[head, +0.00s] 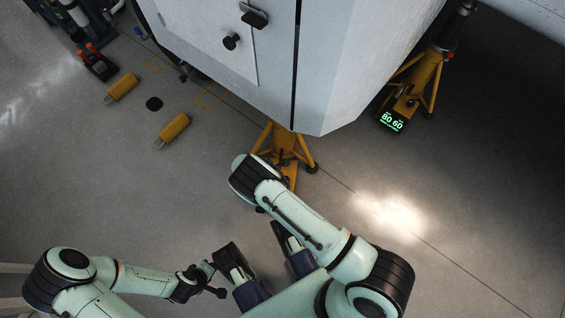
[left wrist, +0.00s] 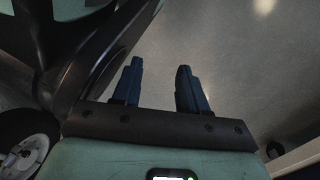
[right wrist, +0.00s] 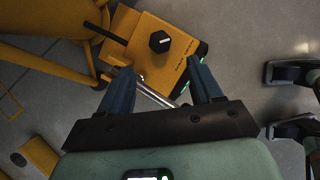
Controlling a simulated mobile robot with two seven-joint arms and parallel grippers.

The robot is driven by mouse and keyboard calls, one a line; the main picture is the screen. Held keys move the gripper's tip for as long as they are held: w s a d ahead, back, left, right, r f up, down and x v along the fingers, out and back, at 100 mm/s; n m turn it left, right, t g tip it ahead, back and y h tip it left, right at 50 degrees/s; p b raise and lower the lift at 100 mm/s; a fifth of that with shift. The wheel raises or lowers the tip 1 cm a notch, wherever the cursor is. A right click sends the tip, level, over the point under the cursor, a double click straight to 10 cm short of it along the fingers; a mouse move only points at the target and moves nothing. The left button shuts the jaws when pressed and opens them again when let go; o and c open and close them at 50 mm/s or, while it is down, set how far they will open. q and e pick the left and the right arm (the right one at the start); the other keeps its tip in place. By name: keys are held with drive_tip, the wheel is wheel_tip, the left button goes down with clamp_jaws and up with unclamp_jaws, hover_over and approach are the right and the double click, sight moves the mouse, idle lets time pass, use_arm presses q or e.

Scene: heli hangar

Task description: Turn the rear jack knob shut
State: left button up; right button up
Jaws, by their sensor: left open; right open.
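A yellow jack (head: 284,146) stands under the white body's near corner in the head view. The right wrist view shows its yellow box (right wrist: 135,61) with a black knob (right wrist: 160,41) on top, bearing a pale mark. My right gripper (right wrist: 157,72) is open and empty; the knob shows beyond and between its fingertips, apart from them. In the head view this gripper is hidden under my right wrist. My left gripper (left wrist: 160,76) is open and empty over bare floor; it also shows low in the head view (head: 215,280). I cannot tell whether this jack is the rear one.
The white body (head: 220,50) hangs over the back. Another yellow jack (head: 430,75) with a lit green display (head: 391,122) stands at the right. The floor at the right is clear.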

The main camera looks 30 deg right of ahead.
use_arm(q)
drive_tip(key=s+f+g+b, duration=0.2)
drive_tip(key=s+f+b, duration=0.1)
drive_tip(key=s, duration=0.4)
drive_tip(key=shift+a+f+n+g, duration=0.3)
drive_tip(key=shift+a+f+g, duration=0.15)
drive_tip(key=shift+f, duration=0.1)
use_arm(e)
drive_tip(key=x, duration=1)
drive_tip(key=shift+f, duration=0.1)
drive_tip(key=c, duration=1.1)
